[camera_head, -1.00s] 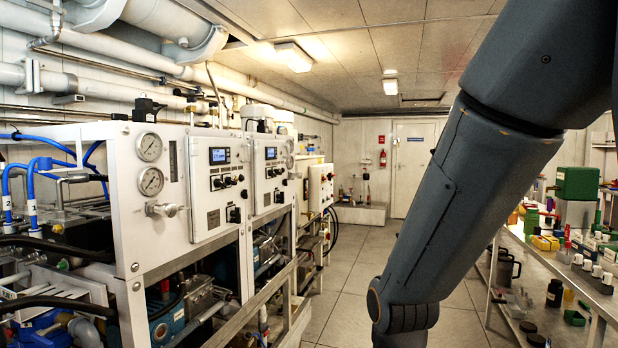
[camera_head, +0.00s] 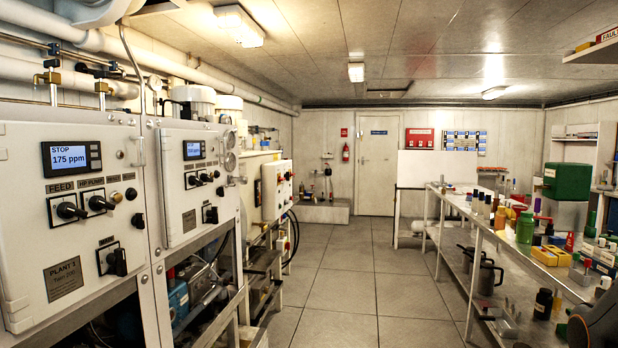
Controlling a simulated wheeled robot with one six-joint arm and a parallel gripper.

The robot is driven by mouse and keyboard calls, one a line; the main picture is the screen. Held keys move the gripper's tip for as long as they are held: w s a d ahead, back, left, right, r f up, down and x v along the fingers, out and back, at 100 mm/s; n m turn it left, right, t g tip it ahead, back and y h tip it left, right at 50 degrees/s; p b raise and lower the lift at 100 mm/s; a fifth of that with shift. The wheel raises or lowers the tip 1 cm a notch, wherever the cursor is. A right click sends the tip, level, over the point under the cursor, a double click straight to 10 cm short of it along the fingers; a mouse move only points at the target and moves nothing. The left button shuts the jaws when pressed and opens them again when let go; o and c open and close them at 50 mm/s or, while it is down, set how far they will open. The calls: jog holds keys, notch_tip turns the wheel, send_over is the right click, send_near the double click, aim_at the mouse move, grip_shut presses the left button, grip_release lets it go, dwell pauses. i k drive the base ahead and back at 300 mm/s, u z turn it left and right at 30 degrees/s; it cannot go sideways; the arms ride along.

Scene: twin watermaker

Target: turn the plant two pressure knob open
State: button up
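The nearest white panel (camera_head: 70,225) carries a plate reading PLANT 1 and a display showing STOP and 175 ppm. Beyond it stands a second white panel (camera_head: 180,225) with its own small display and several black knobs; its plate is too small to read. Just past that panel are two small round gauges (camera_head: 230,161), one above the other. A small pale knob (camera_head: 240,180) seems to stick out below them, too small to tell whether it is open or shut. My gripper is out of view; only a dark piece of my arm shows at the lower right corner.
Clear tiled floor (camera_head: 345,285) runs between the panels and a long metal bench (camera_head: 478,232) on the right, which is crowded with bottles and boxes. A white cabinet with red buttons (camera_head: 276,188) stands past the second panel. A door (camera_head: 377,165) is at the back.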

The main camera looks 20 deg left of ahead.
aim_at(243, 180)
jog(key=z, duration=0.15)
jog(key=i, duration=1)
jog(key=u, duration=0.7)
jog(key=i, duration=0.8)
jog(key=u, duration=0.5)
